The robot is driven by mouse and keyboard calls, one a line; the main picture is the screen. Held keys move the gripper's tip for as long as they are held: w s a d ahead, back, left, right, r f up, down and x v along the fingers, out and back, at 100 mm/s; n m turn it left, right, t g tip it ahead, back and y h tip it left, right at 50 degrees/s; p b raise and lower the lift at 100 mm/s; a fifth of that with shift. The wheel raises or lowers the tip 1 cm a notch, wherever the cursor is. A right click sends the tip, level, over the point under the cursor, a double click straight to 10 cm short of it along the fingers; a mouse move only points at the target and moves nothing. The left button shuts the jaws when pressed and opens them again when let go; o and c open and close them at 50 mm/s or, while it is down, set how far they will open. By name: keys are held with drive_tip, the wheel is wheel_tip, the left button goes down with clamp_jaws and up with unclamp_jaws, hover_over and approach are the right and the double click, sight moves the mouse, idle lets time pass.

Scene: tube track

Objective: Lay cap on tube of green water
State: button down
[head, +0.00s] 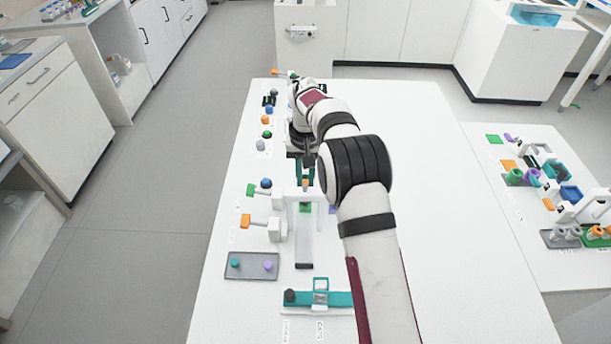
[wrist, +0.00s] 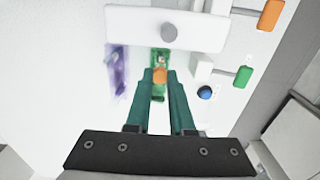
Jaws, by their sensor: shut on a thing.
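My gripper (wrist: 160,80), with two teal fingers, is shut on a small orange piece (wrist: 160,74), which looks like a cap, held at the fingertips. In the wrist view a blurred green see-through thing (wrist: 158,58) lies beyond and around the fingertips. It may be the tube of green water, but its shape is unclear. I cannot tell whether the orange piece touches it. In the head view my gripper (head: 307,170) hangs over the table beside the white frame, largely hidden by my arm.
A blurred purple thing (wrist: 117,70) lies left of the fingers. A white bar (wrist: 200,30) with a grey knob stands beyond. An orange block (head: 250,220), a green block (head: 247,190) and a grey tray (head: 250,276) with two knobs are nearby.

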drive_tip(key=shift+r, duration=0.2)
drive_tip(key=shift+f, duration=0.3)
drive_tip(key=shift+f, duration=0.1)
idle(0.7)
drive_tip(key=c, duration=0.7)
unclamp_jaws()
